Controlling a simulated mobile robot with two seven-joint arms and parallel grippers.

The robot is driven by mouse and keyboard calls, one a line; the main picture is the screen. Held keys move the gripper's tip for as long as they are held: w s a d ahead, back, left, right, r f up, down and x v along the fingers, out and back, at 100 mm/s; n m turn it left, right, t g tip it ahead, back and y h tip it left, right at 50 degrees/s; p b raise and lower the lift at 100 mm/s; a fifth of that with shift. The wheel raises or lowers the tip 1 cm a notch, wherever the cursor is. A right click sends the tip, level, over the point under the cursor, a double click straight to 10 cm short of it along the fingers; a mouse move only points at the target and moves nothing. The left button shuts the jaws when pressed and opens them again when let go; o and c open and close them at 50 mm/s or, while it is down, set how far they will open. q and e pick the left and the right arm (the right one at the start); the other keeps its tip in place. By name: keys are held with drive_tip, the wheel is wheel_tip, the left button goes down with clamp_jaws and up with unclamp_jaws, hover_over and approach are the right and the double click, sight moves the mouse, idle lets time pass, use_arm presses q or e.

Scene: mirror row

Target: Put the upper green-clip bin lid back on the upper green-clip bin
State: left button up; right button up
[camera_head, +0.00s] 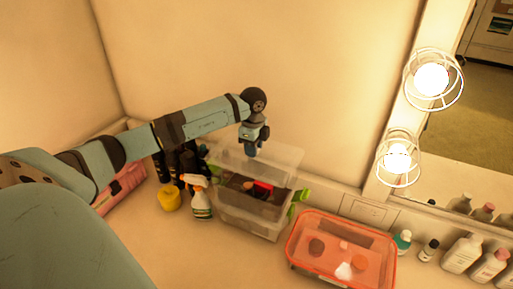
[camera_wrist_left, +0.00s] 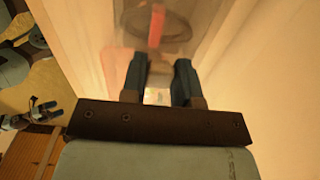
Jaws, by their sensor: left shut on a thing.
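The upper green-clip bin (camera_head: 240,192) is a clear, open-topped box with dark and red items inside. It sits stacked on another clear bin (camera_head: 250,225) by the wall. Green clips (camera_head: 298,203) show at the stack's right end. My left gripper (camera_head: 252,152) is shut on the clear lid (camera_head: 278,160) and holds it over the upper bin, tilted. I cannot tell whether the lid touches the rim. In the left wrist view the fingers (camera_wrist_left: 160,75) close on the lid's pale grip. What looks like my right gripper (camera_wrist_left: 38,108) shows small at that view's left.
A white spray bottle (camera_head: 200,200), a yellow container (camera_head: 169,198) and dark bottles (camera_head: 180,160) stand left of the stack. An orange-lidded clear box (camera_head: 340,250) lies to the right. Several bottles (camera_head: 463,253) line the mirror, which has caged bulbs (camera_head: 432,79).

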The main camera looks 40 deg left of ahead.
use_arm(q)
drive_tip(key=shift+f, duration=0.2)
drive_tip(key=shift+f+b, duration=0.7)
wheel_tip(320, 180, down, 6)
drive_tip(key=b, duration=0.4)
drive_tip(key=shift+f, duration=0.25)
drive_tip(key=o, duration=1)
drive_tip(key=shift+r, duration=0.1)
